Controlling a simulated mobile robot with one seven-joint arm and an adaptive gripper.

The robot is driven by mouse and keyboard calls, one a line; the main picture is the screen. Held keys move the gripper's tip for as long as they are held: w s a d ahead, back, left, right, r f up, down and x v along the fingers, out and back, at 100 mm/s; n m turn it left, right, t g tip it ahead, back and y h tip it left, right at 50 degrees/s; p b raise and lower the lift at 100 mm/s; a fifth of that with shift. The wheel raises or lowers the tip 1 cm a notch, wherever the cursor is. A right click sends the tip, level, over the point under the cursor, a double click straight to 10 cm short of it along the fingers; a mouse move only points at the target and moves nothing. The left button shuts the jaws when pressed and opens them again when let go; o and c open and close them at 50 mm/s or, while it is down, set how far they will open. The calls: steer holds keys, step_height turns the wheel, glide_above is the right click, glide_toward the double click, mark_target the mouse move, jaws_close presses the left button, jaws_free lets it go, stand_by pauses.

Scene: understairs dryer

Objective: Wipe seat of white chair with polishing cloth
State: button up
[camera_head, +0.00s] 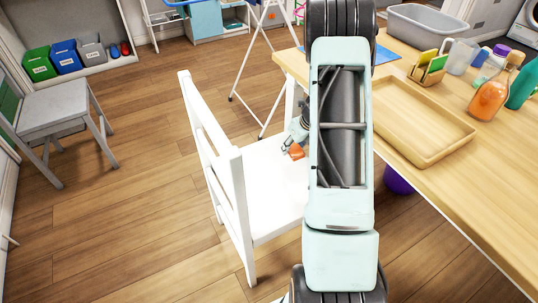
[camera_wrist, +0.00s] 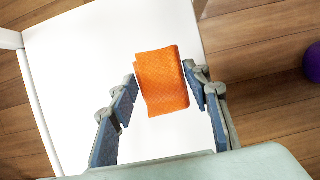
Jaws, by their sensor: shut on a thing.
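The white chair (camera_head: 262,205) stands left of the wooden table, and its white seat also fills much of the wrist view (camera_wrist: 80,70). The polishing cloth is a folded orange piece (camera_wrist: 162,80), and it shows small over the seat in the head view (camera_head: 296,151). My gripper (camera_wrist: 160,88) is shut on the cloth, with a blue-padded finger at each side. The cloth is over the seat; I cannot tell whether it touches it. My arm hides the right part of the seat in the head view.
The wooden table (camera_head: 490,170) at right bears a wooden tray (camera_head: 462,138), bottles and a grey tub (camera_head: 425,28). A purple round thing (camera_head: 398,181) is under the table. A white folding rack (camera_head: 246,58) stands behind. Floor at left is clear.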

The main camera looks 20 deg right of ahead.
step_height(320, 180, up, 2)
steer(key=shift+r+p, duration=0.1)
steer(key=shift+p, duration=0.5)
